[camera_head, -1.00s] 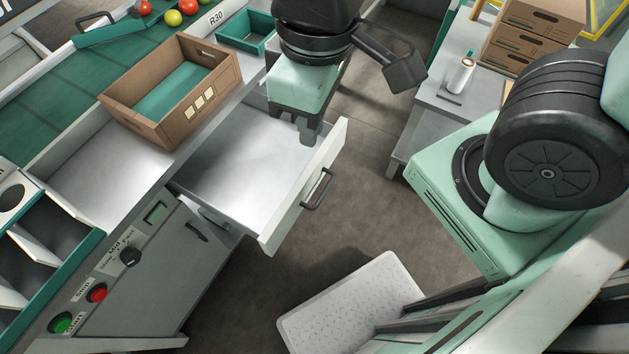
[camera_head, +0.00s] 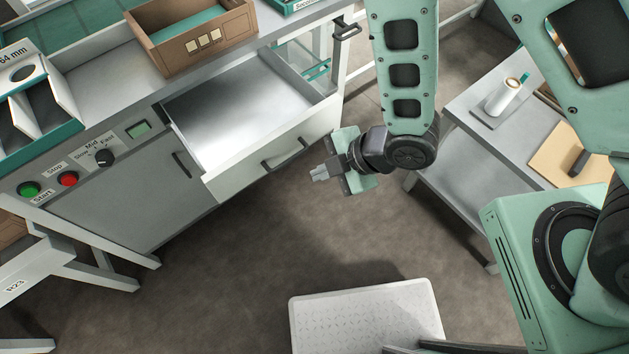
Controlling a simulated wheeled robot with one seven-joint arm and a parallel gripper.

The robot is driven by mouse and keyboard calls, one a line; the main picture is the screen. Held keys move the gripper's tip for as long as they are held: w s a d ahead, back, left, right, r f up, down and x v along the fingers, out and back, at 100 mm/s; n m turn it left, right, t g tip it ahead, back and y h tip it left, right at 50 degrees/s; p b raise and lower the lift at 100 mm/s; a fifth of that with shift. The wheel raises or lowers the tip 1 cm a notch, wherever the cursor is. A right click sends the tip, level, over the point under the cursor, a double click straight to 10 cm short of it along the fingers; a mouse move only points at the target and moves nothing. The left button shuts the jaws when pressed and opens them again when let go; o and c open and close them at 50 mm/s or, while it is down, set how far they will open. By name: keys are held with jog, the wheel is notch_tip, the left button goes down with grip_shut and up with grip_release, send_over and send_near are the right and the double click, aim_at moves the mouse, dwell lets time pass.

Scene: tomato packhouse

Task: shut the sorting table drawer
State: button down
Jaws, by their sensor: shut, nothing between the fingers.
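The sorting table drawer (camera_head: 233,171) is pulled out from the grey table, and its inside looks empty. Its white front panel carries a dark bar handle (camera_head: 283,157). My gripper (camera_head: 318,173) is shut and empty. In the picture it is just right of and below the handle, in front of the drawer's face, with its fingers pointing left. It looks apart from the drawer, though the exact gap is hard to judge. The sorting table (camera_head: 130,195) stands behind and left of the drawer.
A cardboard box (camera_head: 165,62) sits on the table above the drawer. Start and stop buttons (camera_head: 67,179) and a dial are on the table front. A side table (camera_head: 468,130) with a roll stands right. A pale speckled platform (camera_head: 365,320) lies on the floor below. Floor between is clear.

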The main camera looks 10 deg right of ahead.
jog(key=w+a+r+p+x, duration=0.1)
jog(key=w+p+x, duration=0.1)
jog(key=x, duration=0.9)
jog(key=shift+n+y+p, duration=0.3)
jog(key=shift+p, duration=0.5)
jog(key=shift+w+a, duration=0.15)
